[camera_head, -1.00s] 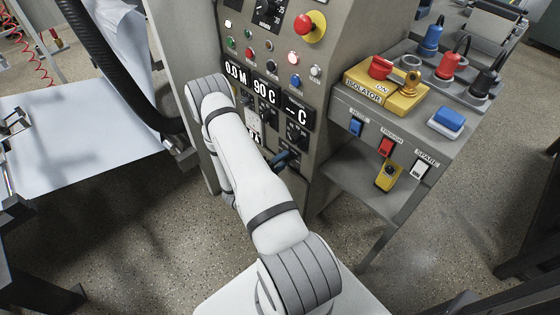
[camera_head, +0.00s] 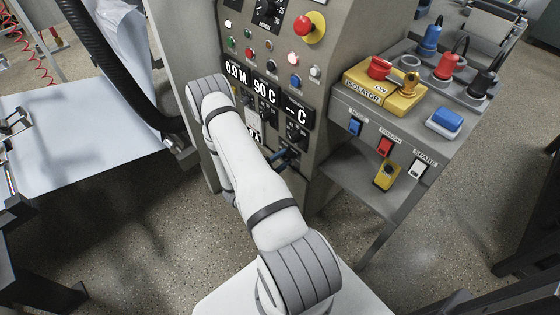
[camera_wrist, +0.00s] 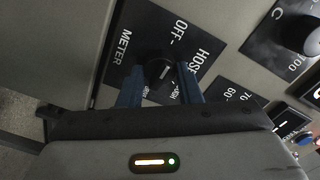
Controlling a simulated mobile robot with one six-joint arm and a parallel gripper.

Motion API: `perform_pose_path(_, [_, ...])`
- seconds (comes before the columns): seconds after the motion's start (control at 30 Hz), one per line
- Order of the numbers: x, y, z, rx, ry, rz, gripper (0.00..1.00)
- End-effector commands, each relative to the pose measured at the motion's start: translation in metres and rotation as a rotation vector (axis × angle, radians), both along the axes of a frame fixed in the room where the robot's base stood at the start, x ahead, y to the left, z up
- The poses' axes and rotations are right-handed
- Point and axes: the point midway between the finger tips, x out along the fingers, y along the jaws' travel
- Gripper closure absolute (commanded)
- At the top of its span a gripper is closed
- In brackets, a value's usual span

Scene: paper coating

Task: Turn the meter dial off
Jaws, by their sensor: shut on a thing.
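The meter dial (camera_wrist: 160,71) is a round black knob with a light pointer mark, on a black plate (camera_wrist: 152,30) reading METER, OFF and HOSE in the wrist view. A further marking beside it is partly hidden by my fingers. The blue fingers of my gripper (camera_wrist: 161,88) stand on either side of the knob and are shut on it. I cannot tell for sure which marking the pointer faces. In the head view the fingers of my gripper (camera_head: 285,160) reach the low part of the panel, and the dial is hidden there.
Other knobs and displays reading 0.0 M and 90 C (camera_head: 264,89) sit above on the panel. A red emergency button (camera_head: 311,26) is higher up. To the right is a shelf with a yellow isolator (camera_head: 385,93) and switches. A white sheet (camera_head: 80,140) lies left.

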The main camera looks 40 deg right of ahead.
Motion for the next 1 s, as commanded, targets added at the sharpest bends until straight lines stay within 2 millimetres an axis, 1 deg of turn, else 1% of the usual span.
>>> perform_pose_path(0.03, [-0.003, -0.001, -0.001, 0.001, 0.003, -0.008, 0.91])
perform_pose_path(0.23, [-0.003, -0.001, -0.001, 0.001, 0.002, -0.008, 0.91])
perform_pose_path(0.27, [-0.003, -0.001, -0.001, 0.001, 0.002, -0.008, 0.67])
perform_pose_path(0.5, [-0.001, 0.0, 0.0, 0.001, 0.0, -0.003, 0.47])
perform_pose_path(0.7, [-0.001, 0.0, 0.0, 0.0, -0.001, -0.001, 0.47])
perform_pose_path(0.8, [0.0, 0.003, 0.0, 0.0, 0.0, 0.0, 0.47])
perform_pose_path(0.87, [-0.001, 0.008, 0.0, 0.001, 0.001, 0.002, 0.47])
perform_pose_path(1.0, [-0.002, 0.03, 0.0, 0.0, 0.001, 0.004, 0.47])
